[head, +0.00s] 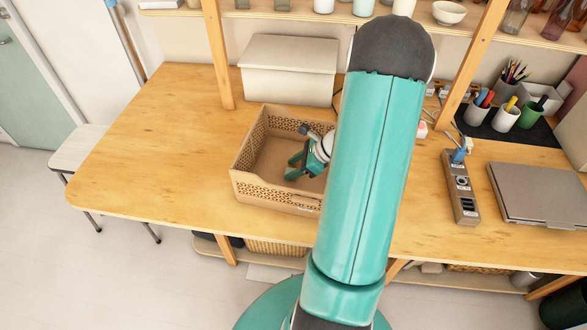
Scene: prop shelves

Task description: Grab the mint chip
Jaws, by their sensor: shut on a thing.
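My gripper (297,166) is down inside a tan open-topped crate (262,188) with perforated sides, on the wooden table. Its teal fingers point left and down, toward the crate's floor. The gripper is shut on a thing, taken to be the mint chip. The chip itself is too small or hidden between the fingers to make out. My teal arm covers the right part of the crate.
A white lidded box (288,70) stands behind the crate. A power strip (461,187), a closed laptop (540,195) and pen cups (506,118) are at the right. Wooden shelf posts (217,55) rise at the back. The table's left part is clear.

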